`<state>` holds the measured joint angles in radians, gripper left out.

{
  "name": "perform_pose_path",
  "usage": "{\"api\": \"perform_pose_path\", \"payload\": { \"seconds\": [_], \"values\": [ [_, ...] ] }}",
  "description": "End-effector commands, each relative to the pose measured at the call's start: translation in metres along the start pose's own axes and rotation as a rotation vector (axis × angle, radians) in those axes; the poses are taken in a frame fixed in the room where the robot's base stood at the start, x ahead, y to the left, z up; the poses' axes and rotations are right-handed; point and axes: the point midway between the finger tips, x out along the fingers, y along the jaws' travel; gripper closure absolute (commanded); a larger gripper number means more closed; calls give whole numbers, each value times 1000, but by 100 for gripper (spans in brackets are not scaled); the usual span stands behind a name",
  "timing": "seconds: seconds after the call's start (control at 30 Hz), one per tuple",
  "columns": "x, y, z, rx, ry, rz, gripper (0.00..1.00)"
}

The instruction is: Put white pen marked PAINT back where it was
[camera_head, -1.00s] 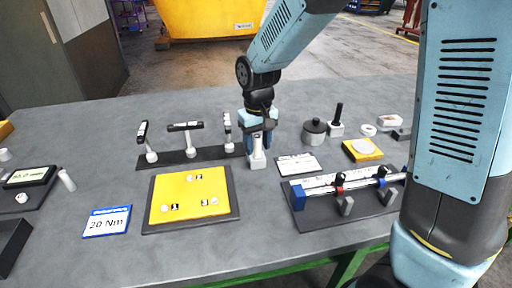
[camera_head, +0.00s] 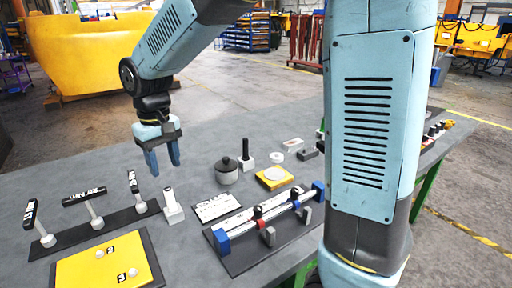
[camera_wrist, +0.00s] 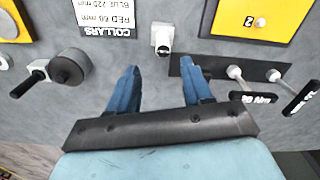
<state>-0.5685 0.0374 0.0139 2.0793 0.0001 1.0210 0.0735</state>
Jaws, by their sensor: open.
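A white pen (camera_head: 168,194) stands upright in a small white block (camera_head: 174,214) on the grey table, just right of the dark rack. Its lettering is too small to read. In the wrist view the pen (camera_wrist: 163,47) shows nearly end-on in its white block (camera_wrist: 160,32), beyond the fingertips. My gripper (camera_head: 164,166) hangs above the table behind the pen, apart from it, with its blue fingers pointing down. In the wrist view my gripper (camera_wrist: 160,72) is open, with only bare table between its fingers.
Handled tools stand on a dark rack (camera_head: 115,221) at left, behind a yellow plate (camera_head: 75,272). A white card (camera_head: 215,207), a grey lidded pot (camera_head: 226,177), a black-handled item (camera_head: 246,150) in a white block and a bar fixture (camera_head: 240,225) lie right of the pen. Table behind is clear.

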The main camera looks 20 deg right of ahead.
Motion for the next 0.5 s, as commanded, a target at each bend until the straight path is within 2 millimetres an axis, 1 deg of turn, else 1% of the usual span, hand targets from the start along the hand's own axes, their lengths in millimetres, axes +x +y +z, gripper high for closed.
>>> {"api": "perform_pose_path", "payload": {
  "seconds": [0.17, 0.3, 0.37, 0.5],
  "values": [
    [-23, 33, 25, 62, 59, -1, 50],
    [-44, 66, 59, 132, 127, 4, 50],
    [-52, 79, 74, 162, 155, 8, 50],
    [-66, 103, 112, 231, 223, 20, 50]
  ]
}}
